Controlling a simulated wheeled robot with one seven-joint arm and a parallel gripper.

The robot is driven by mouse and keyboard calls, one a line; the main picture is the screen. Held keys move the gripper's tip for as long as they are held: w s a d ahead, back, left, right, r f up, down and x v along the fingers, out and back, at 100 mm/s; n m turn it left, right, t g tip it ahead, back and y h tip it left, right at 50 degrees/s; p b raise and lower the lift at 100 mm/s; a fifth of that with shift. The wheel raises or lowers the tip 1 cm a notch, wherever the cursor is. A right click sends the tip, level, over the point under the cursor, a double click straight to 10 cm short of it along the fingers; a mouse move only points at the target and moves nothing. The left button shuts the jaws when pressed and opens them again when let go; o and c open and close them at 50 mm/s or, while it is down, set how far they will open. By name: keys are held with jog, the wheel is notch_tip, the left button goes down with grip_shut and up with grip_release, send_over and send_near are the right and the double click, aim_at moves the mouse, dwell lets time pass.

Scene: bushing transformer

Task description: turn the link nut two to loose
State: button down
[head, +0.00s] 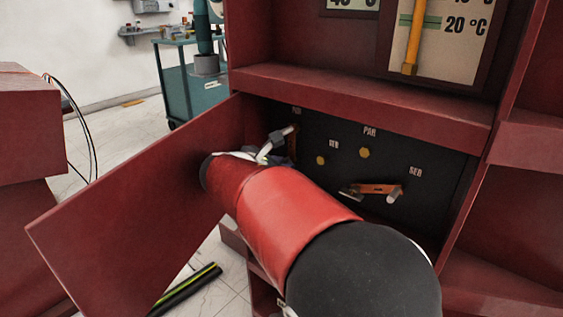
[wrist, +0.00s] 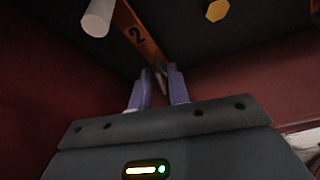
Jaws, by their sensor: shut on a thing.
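An orange link marked 2 (wrist: 138,34) is fixed on the dark panel. It also shows, partly covered, at the left of the panel in the head view (head: 292,146). A pale grey cylindrical nut (head: 281,134) sticks out at its upper end, and it shows at the top left of the wrist view (wrist: 97,18). My gripper (wrist: 159,84) is shut on a small grey nut (wrist: 161,77) at the link's lower end. In the head view my arm hides most of the gripper and this lower nut.
The open red cabinet door (head: 125,215) stands close to the left of my arm. A second orange link (head: 378,188) with grey nuts sits at the right of the panel. Yellow hex bolts (head: 364,153) lie between. A red ledge (head: 370,103) runs above the panel.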

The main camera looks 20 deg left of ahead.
jog(key=c, duration=1.6)
grip_release()
jog(key=shift+f+b, duration=0.2)
jog(key=shift+b, duration=0.4)
